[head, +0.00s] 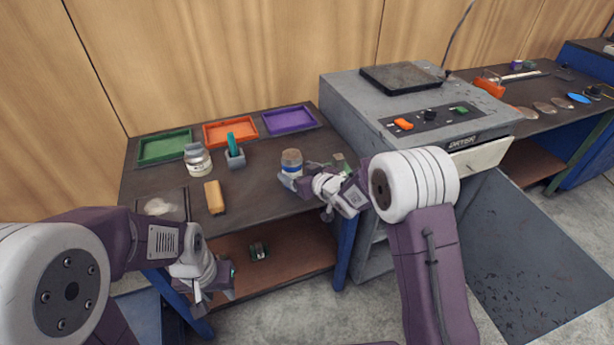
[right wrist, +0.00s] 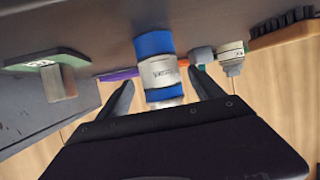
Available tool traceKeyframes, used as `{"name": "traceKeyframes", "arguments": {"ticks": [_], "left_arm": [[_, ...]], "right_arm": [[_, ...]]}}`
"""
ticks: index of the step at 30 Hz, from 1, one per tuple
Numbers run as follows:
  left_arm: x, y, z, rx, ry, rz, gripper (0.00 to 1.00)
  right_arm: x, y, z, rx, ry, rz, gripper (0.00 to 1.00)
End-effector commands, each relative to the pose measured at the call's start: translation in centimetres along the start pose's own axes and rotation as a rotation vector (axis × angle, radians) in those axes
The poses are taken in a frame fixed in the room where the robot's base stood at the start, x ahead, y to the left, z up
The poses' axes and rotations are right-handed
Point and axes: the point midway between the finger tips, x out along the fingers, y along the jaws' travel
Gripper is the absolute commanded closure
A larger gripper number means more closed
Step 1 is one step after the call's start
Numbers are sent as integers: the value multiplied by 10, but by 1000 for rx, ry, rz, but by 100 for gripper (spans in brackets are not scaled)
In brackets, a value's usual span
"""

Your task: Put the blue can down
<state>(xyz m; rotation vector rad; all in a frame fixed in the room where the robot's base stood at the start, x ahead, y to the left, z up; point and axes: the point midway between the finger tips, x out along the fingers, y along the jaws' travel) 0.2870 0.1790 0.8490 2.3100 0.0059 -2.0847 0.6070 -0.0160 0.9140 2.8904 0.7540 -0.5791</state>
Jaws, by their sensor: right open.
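The blue can (head: 291,163), with a pale label band and a brownish top, stands upright on the dark workbench (head: 262,192). In the right wrist view the can (right wrist: 160,72) is seen upside down, its blue base against the bench top. My right gripper (right wrist: 162,84) is open, one finger on each side of the can, with small gaps showing. In the head view my right gripper (head: 292,181) is at the can's near side and partly hides its lower part. My left gripper (head: 203,290) hangs low in front of the bench, away from the can; its jaws are unclear.
Green (head: 165,147), orange (head: 230,132) and purple (head: 290,119) trays line the back of the bench. A white jar (head: 198,160), a grey holder (head: 235,159) and a brush (head: 214,197) stand or lie left of the can. A large grey machine (head: 345,110) borders the right.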

Motion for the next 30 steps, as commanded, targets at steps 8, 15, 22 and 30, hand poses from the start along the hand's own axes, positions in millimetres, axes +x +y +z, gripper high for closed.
{"name": "traceKeyframes", "arguments": {"ticks": [8, 15, 22, 30], "left_arm": [[-2, 0, 0, 0, 0, 0, 64], [-3, 0, 0, 0, 0, 0, 64], [-3, 0, 0, 0, 0, 0, 64], [-3, 0, 0, 0, 0, 0, 64]], "right_arm": [[-64, 0, -1, 1, 2, 2, 23], [-83, 0, 0, 1, 1, 0, 23], [-84, 1, 1, 1, -4, 4, 23], [-188, 46, 118, 194, -567, 311, 23]]}}
